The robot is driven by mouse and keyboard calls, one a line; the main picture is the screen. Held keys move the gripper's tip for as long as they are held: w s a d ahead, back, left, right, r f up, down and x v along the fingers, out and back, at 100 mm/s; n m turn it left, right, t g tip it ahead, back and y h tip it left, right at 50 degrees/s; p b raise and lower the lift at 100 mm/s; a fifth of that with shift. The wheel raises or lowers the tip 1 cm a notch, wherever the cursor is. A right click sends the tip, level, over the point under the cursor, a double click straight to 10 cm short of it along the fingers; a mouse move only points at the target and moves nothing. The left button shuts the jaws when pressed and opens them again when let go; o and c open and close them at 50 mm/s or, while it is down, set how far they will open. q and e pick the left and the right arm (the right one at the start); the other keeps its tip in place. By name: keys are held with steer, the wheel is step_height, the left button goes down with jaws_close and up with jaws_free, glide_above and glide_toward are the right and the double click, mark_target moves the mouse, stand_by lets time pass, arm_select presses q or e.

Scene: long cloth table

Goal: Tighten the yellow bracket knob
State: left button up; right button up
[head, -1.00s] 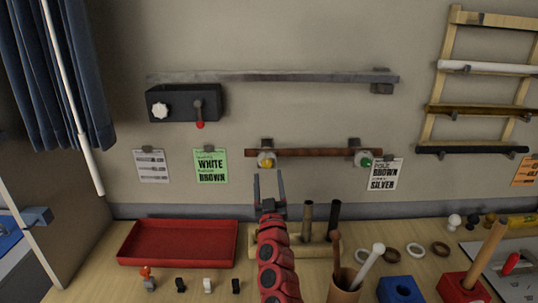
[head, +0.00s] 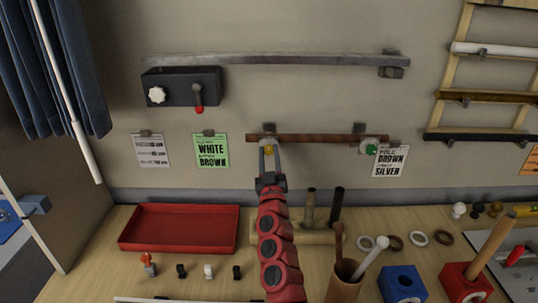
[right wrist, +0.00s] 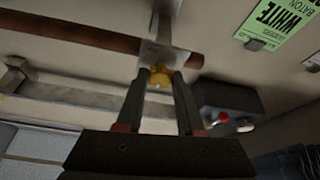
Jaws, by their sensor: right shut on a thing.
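The yellow bracket knob (head: 269,149) sits on the left wall bracket (head: 269,128) that carries a brown pole (head: 315,138). My right gripper (head: 269,150) reaches up to it from below, with its fingers on either side of the knob. In the right wrist view the fingers are shut on the yellow knob (right wrist: 160,76), just below the grey bracket (right wrist: 165,52). A green knob (head: 371,149) is on the right bracket of the same pole. My left gripper is not in view.
A black box with a white knob and red-tipped lever (head: 182,87) hangs at upper left under a grey rail (head: 270,59). Paper cards hang beside the pole. Below stand a red tray (head: 180,247), a tube rack and a cup with rods (head: 344,285).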

steer(key=shift+m, duration=0.3)
jaws_close()
steer(key=m+h+p, duration=0.1)
steer(key=m, duration=0.1)
steer(key=m+h+p, duration=0.1)
steer(key=m, duration=0.2)
steer(key=shift+a+h, duration=0.15)
steer(key=shift+h, duration=0.25)
steer(key=m+h+p, duration=0.1)
steer(key=m, duration=0.1)
steer(key=m+h, duration=0.1)
steer(key=m, duration=0.2)
steer(key=shift+r+g+h+p, duration=0.1)
steer(key=shift+g+h+p, duration=0.2)
steer(key=shift+g+p, duration=0.1)
steer(key=m+g+h, duration=0.1)
steer(key=m, duration=0.3)
steer(key=m+g+h, duration=0.1)
steer(key=m, duration=0.3)
steer(key=shift+a+r+m+h, duration=0.1)
steer(key=shift+a+m+h, duration=0.05)
steer(key=shift+m+h, duration=0.2)
steer(key=m+g, duration=0.1)
steer(key=m, duration=0.1)
steer(key=m+g+p, duration=0.1)
steer(key=m, duration=0.2)
steer(key=shift+m+g, duration=0.35)
steer(key=shift+g, duration=0.05)
steer(key=shift+h, duration=0.25)
